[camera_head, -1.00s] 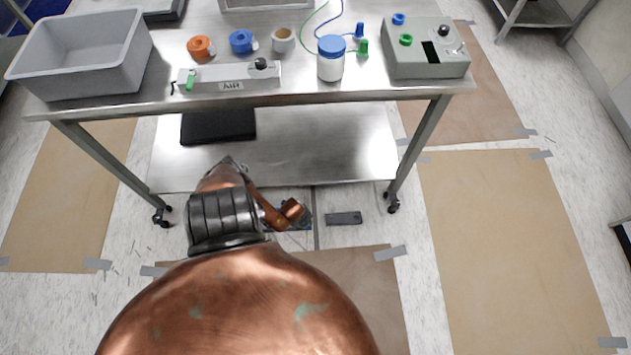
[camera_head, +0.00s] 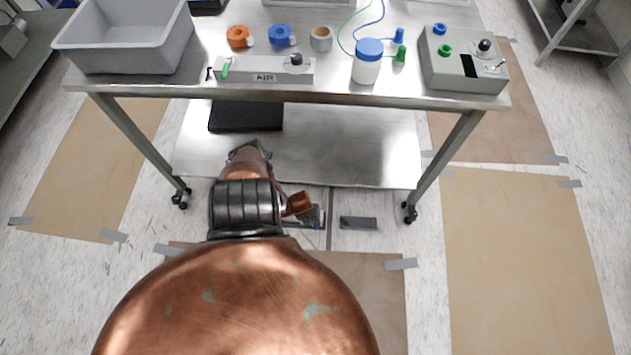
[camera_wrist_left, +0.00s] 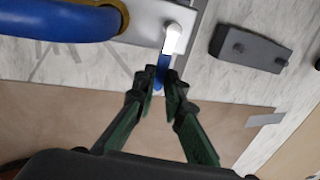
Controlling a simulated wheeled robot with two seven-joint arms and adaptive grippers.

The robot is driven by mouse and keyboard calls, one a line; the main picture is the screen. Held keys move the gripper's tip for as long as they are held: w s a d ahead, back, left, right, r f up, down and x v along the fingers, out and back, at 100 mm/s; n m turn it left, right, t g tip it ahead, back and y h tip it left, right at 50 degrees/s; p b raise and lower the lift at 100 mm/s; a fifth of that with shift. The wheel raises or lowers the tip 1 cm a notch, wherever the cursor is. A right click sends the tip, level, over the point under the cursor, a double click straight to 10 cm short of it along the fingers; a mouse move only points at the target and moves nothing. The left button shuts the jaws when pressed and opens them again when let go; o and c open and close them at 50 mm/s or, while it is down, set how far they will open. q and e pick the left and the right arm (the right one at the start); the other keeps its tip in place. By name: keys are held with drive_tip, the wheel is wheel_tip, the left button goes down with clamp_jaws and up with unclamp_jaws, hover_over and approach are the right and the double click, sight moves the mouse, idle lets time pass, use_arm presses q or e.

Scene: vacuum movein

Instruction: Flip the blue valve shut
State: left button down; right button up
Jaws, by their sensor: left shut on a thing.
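The blue valve lever (camera_wrist_left: 161,74) is a short blue handle on a white stem, mounted on a light grey plate (camera_wrist_left: 148,22), in the left wrist view. My left gripper (camera_wrist_left: 161,86) has its dark green fingers shut on the blue lever, one on each side. In the head view the left gripper (camera_head: 316,216) is small and low near the floor, below the table; the lever cannot be made out there. My right gripper is in neither view.
A thick blue hose (camera_wrist_left: 65,22) with yellow lies close left of the valve. A dark grey bar (camera_wrist_left: 250,50) lies to its right. Above stands a steel table (camera_head: 340,92) with a lower shelf (camera_head: 340,150), a grey bin (camera_head: 120,45) and small parts.

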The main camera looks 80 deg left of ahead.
use_arm(q)
drive_tip(key=shift+s+d+f, duration=0.1)
drive_tip(key=shift+s+d, duration=0.1)
drive_tip(key=shift+s, duration=0.15)
drive_tip(key=c, duration=2)
unclamp_jaws()
drive_tip(key=shift+w+a, duration=0.1)
drive_tip(key=shift+w, duration=0.1)
drive_tip(key=shift+a+r, duration=0.1)
drive_tip(key=shift+r, duration=0.1)
drive_tip(key=shift+s+a+r, duration=0.1)
drive_tip(key=shift+s+r, duration=0.15)
drive_tip(key=shift+r, duration=0.95)
drive_tip(key=shift+s+d+r, duration=0.1)
drive_tip(key=shift+s+r, duration=0.1)
drive_tip(key=shift+r, duration=0.95)
drive_tip(key=shift+s+a+r, duration=0.1)
drive_tip(key=shift+s+r, duration=0.15)
drive_tip(key=shift+r, duration=0.95)
